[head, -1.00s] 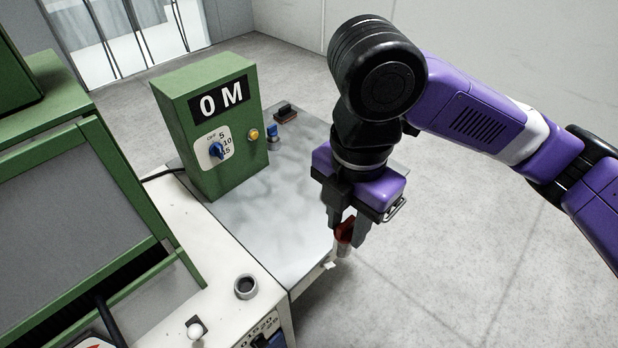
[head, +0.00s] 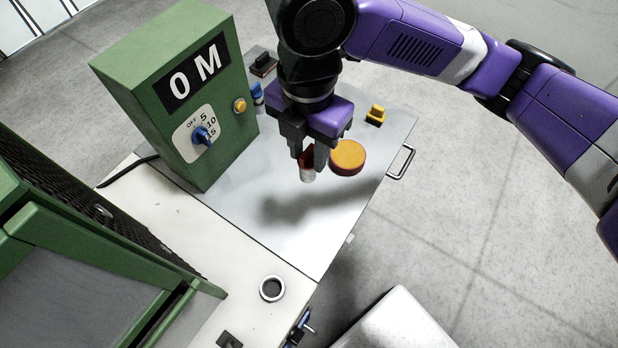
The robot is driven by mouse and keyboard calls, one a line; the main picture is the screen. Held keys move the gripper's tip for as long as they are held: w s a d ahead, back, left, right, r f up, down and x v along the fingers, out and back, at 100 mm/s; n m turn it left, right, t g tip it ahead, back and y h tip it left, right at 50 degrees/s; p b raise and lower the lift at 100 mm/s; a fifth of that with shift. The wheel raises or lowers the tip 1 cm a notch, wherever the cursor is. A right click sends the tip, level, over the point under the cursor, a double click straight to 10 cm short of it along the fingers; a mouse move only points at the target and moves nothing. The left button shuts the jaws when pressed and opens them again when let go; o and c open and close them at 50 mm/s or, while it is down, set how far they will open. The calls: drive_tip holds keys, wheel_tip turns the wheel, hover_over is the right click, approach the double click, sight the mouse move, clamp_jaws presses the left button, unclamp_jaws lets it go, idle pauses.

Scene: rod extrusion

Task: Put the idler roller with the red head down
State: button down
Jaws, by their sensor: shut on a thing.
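My gripper (head: 311,158) is shut on the idler roller (head: 307,174), which has a red head between the fingers and a pale metal body below. The roller hangs upright above the grey metal plate (head: 238,214), and a soft shadow falls on the plate under and left of it. The roller appears to be clear of the surface. The fingers hide part of the red head.
An orange round disc (head: 348,156) lies right of my gripper. A yellow block (head: 376,114), a blue-topped piece (head: 257,94) and a dark block (head: 263,65) stand farther back. A green control box (head: 178,92) rises at left. A ring-rimmed hole (head: 272,288) is in front. The plate's front part is clear.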

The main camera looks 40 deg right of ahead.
sight(309, 158)
wheel_tip(309, 158, down, 15)
drive_tip(key=shift+f, duration=0.15)
idle(0.4)
drive_tip(key=shift+f, duration=0.15)
drive_tip(key=c, duration=1)
unclamp_jaws()
wheel_tip(309, 158, up, 12)
drive_tip(key=shift+r, duration=0.2)
